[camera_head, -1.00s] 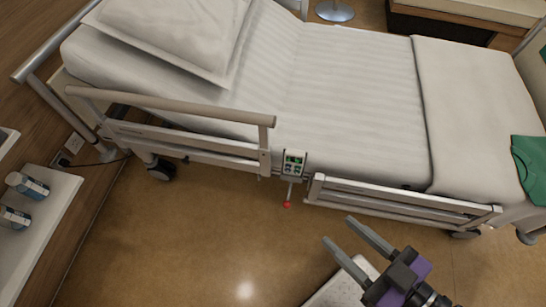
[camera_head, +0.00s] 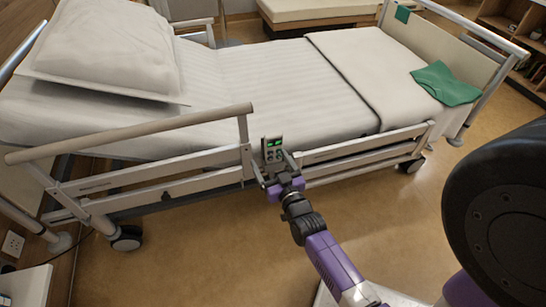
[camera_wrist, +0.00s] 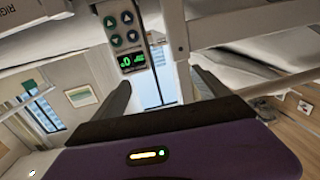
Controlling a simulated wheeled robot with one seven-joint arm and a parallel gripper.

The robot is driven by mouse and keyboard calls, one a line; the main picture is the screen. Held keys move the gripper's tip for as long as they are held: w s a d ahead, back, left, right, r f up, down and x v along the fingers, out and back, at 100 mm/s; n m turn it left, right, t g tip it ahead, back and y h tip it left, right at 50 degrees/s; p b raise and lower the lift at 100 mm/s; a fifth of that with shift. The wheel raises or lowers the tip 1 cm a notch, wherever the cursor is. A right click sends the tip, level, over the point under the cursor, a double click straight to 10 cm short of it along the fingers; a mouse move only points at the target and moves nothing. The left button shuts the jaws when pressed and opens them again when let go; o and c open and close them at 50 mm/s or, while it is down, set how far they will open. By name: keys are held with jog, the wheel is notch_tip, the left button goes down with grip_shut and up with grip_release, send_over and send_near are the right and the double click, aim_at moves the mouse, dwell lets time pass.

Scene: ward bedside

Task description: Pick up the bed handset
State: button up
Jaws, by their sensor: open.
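The bed handset (camera_head: 273,148) is a small pale panel with a green-lit display and round buttons. It hangs upright at the bed's near side, by the gap between the two side rails. In the wrist view the handset (camera_wrist: 125,38) shows beyond my fingertips, left of centre, with arrow buttons and a lit display. My gripper (camera_head: 270,174) is just in front of the handset and slightly low in the head view. In the wrist view my gripper (camera_wrist: 160,88) has its two fingers apart with nothing between them. The handset's lower end is hidden behind my gripper in the head view.
The head-side rail (camera_head: 130,133) and the foot-side rail (camera_head: 365,150) flank the handset closely. The bed (camera_head: 270,90) holds a pillow (camera_head: 108,45) and a green cloth (camera_head: 445,83). The floor (camera_head: 200,235) before the bed is clear.

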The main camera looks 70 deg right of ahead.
aim_at(276, 139)
jog(key=shift+m+g+h, duration=0.6)
jog(key=shift+m+h, duration=0.1)
jog(key=shift+h, duration=0.2)
jog(key=d, duration=0.8)
jog(key=shift+w+f+b, duration=0.2)
jog(key=shift+w+b, duration=0.1)
jog(key=shift+b, duration=0.05)
jog(key=x, duration=0.2)
jog(key=shift+w+d, duration=0.15)
jog(key=shift+d, duration=0.1)
jog(key=x, duration=0.5)
jog(key=shift+w+a, duration=0.2)
jog(key=shift+w, duration=0.05)
grip_shut()
